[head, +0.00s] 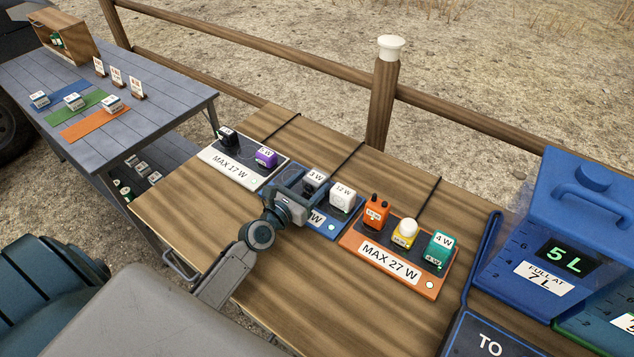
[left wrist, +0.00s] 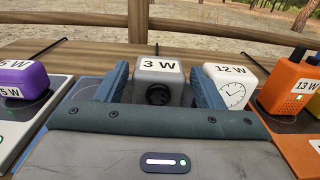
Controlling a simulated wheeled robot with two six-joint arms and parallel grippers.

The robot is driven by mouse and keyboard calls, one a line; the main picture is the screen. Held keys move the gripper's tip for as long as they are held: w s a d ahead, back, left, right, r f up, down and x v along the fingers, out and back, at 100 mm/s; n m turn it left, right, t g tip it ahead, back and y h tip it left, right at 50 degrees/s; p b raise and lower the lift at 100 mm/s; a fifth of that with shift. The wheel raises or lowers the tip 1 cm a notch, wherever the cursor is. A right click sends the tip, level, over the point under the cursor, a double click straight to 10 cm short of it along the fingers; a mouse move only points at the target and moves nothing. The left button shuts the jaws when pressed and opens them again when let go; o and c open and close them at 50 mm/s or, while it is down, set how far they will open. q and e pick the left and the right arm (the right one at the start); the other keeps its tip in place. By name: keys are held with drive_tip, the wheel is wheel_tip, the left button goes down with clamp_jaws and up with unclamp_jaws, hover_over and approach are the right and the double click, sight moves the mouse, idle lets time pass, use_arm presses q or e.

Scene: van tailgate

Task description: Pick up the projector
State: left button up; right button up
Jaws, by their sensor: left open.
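A small grey-white box with a dark round lens and a "3 W" label, which looks like the projector (left wrist: 159,72), stands on the blue board (head: 331,227). The projector also shows in the head view (head: 316,176), partly hidden by my left gripper (head: 303,186). In the left wrist view my left gripper (left wrist: 158,82) is open, with one finger to each side of the projector. I cannot tell whether the fingers touch it. My right gripper is not in view.
A white "12 W" clock box (head: 342,197) stands close right of the projector. A purple box (head: 266,157) is on the white "MAX 17 W" board (head: 225,167) to the left. The orange "MAX 27 W" board (head: 390,262) holds several devices. A blue water container (head: 560,215) stands at right.

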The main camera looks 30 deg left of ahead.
sight(320, 172)
use_arm(q)
drive_tip(key=shift+w+d+r, duration=0.1)
drive_tip(key=shift+w+r, duration=0.05)
drive_tip(key=shift+w, duration=0.4)
drive_tip(key=shift+w+d+r, duration=0.1)
drive_tip(key=shift+w, duration=0.4)
drive_tip(key=shift+w+d+f, duration=0.1)
drive_tip(key=shift+w+f, duration=0.05)
drive_tip(key=shift+w, duration=1.25)
drive_tip(key=shift+s, duration=0.1)
drive_tip(key=shift+c, duration=0.4)
drive_tip(key=c, duration=0.7)
drive_tip(key=shift+c, duration=0.6)
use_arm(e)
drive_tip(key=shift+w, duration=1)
